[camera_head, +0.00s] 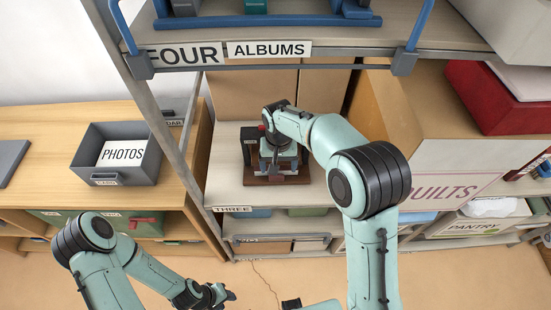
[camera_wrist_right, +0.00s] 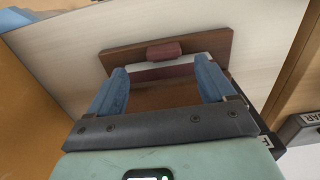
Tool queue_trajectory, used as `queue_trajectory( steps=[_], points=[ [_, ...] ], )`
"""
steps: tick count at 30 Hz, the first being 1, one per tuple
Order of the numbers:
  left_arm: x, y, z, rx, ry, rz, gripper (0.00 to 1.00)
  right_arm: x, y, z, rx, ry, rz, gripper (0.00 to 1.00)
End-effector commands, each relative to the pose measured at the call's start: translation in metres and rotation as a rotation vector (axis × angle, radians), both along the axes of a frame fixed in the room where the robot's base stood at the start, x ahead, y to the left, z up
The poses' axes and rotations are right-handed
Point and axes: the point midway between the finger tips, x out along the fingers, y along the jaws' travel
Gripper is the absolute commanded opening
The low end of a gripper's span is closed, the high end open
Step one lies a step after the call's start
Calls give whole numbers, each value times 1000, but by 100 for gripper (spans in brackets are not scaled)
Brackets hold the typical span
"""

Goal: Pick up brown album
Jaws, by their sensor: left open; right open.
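A brown album (camera_head: 300,179) lies on the shelf labelled THREE, mostly hidden under my right gripper (camera_head: 277,168). In the right wrist view the brown album (camera_wrist_right: 165,97) shows between and beyond the blue fingers, with a dark red tab and a pale strip. My right gripper (camera_wrist_right: 163,76) is open above it, one finger toward each side; I cannot tell whether they touch it. My left gripper (camera_head: 226,295) is open and empty, low in front of the shelves, far from the album.
A dark upright item (camera_head: 248,145) stands close behind the right gripper. Cardboard boxes (camera_head: 250,95) are behind. The upper shelf labelled ALBUMS (camera_head: 330,64) overhangs, and a metal post (camera_head: 165,130) stands left. A grey PHOTOS bin (camera_head: 105,179) sits on the left counter.

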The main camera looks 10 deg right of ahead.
Motion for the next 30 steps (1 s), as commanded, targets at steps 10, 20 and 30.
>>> queue_trajectory(
  steps=[10,20,30],
  points=[
    [1,0,0,0,-1,0,40,-2,5,-37,-1,3,-1,83],
    [0,0,0,0,0,0,40,-1,5,-58,1,-1,-1,83],
    [0,0,0,0,0,0,40,-1,5,-58,1,-2,-1,31]
  ],
)
